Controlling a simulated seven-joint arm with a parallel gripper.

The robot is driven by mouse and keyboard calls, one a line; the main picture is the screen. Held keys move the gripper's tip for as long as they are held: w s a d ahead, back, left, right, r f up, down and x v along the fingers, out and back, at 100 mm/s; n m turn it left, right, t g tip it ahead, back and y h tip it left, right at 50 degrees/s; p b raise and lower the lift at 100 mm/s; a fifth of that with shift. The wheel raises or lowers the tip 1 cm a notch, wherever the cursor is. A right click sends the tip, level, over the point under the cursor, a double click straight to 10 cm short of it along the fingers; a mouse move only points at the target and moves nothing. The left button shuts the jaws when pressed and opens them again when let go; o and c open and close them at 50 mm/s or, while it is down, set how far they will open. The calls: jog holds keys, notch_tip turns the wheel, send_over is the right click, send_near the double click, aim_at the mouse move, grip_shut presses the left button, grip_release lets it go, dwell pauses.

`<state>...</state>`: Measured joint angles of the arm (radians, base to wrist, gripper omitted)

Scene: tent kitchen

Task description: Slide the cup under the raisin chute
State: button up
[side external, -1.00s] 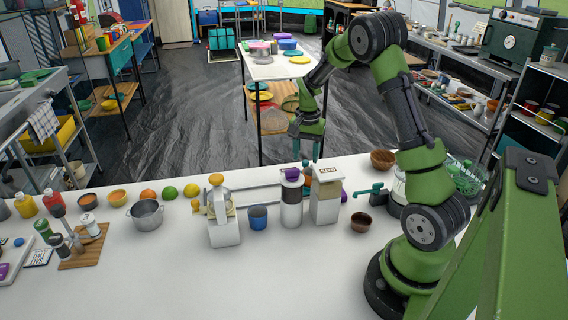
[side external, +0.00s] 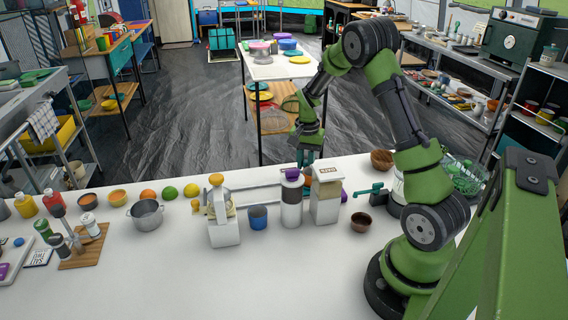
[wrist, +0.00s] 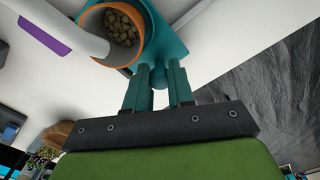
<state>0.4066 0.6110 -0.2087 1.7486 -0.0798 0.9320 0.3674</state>
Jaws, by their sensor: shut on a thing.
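In the wrist view an orange-rimmed cup (wrist: 139,52) sits in a teal carriage (wrist: 168,32) and holds small brown pieces. My gripper (wrist: 158,80) is shut on a teal knob (wrist: 160,71) on the carriage's near side. A white tube (wrist: 75,36), apparently a chute, reaches over the cup's left part and hides some of it. In the side view my gripper (side external: 307,158) is behind the counter dispensers, between the purple-topped white cylinder (side external: 291,205) and the lettered box dispenser (side external: 326,198). The cup is mostly hidden there.
A pale rail (side external: 262,188) runs behind the dispensers. A juicer-like dispenser (side external: 223,225) and a blue cup (side external: 257,217) stand left of the cylinder. A dark bowl (side external: 361,222) stands right of the box. The counter's front is clear.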

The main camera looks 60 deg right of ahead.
jog(key=shift+w+a, duration=3)
jog(key=shift+w, duration=0.05)
jog(key=o, duration=0.8)
notch_tip(320, 180, up, 7)
